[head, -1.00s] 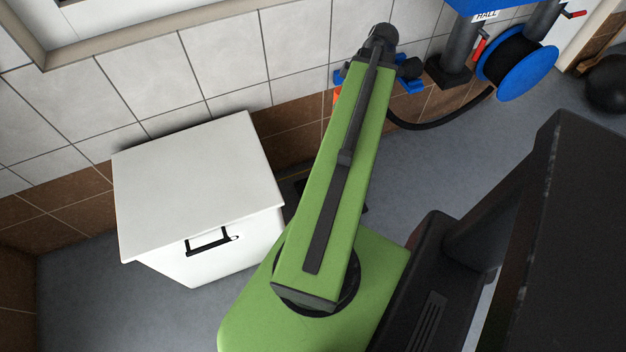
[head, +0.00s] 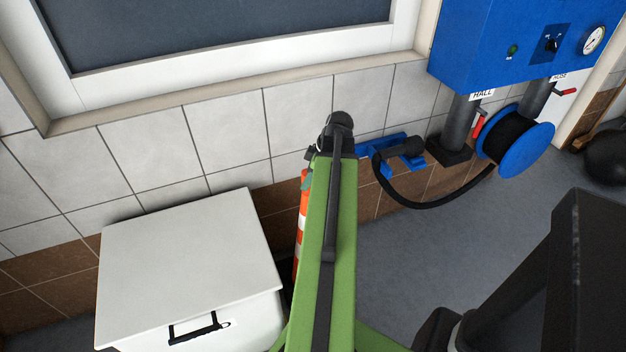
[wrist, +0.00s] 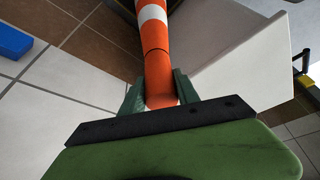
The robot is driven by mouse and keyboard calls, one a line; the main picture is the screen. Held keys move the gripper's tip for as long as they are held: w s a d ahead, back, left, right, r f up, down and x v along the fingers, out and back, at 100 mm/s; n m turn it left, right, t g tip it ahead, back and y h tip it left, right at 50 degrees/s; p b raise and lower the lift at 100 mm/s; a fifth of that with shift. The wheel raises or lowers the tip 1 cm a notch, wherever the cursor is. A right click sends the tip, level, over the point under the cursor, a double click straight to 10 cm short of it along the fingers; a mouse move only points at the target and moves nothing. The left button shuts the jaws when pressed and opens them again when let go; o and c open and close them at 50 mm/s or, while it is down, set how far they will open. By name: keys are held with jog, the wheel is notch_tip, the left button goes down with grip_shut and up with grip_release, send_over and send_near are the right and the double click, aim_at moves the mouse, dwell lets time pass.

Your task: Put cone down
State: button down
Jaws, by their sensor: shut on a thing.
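The orange and white striped cone (wrist: 158,65) is between the two fingers of my gripper (wrist: 157,90) in the wrist view. My gripper is shut on its orange end. In the head view a strip of the cone (head: 300,225) shows along the left side of my green arm, near the tiled wall. The arm hides the rest of it. The fingers (head: 308,180) are mostly hidden behind the arm's end. I cannot see whether the cone's base touches the floor.
A white cabinet (head: 190,255) with a black handle stands just left of the cone. A blue wall bracket with a black hose nozzle (head: 400,148), a blue hose reel (head: 525,150) and a blue control box (head: 510,40) are to the right. Grey floor (head: 430,230) is clear right of my arm.

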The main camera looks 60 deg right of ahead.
notch_tip(320, 180, down, 4)
jog(key=b, duration=0.3)
jog(key=shift+b, duration=0.4)
jog(key=shift+r, duration=0.15)
jog(key=c, duration=0.9)
grip_release()
jog(key=shift+s+r+p, duration=0.15)
jog(key=shift+r+p, duration=0.25)
jog(key=shift+p, duration=0.2)
jog(key=p+v, duration=1)
jog(key=v, duration=0.1)
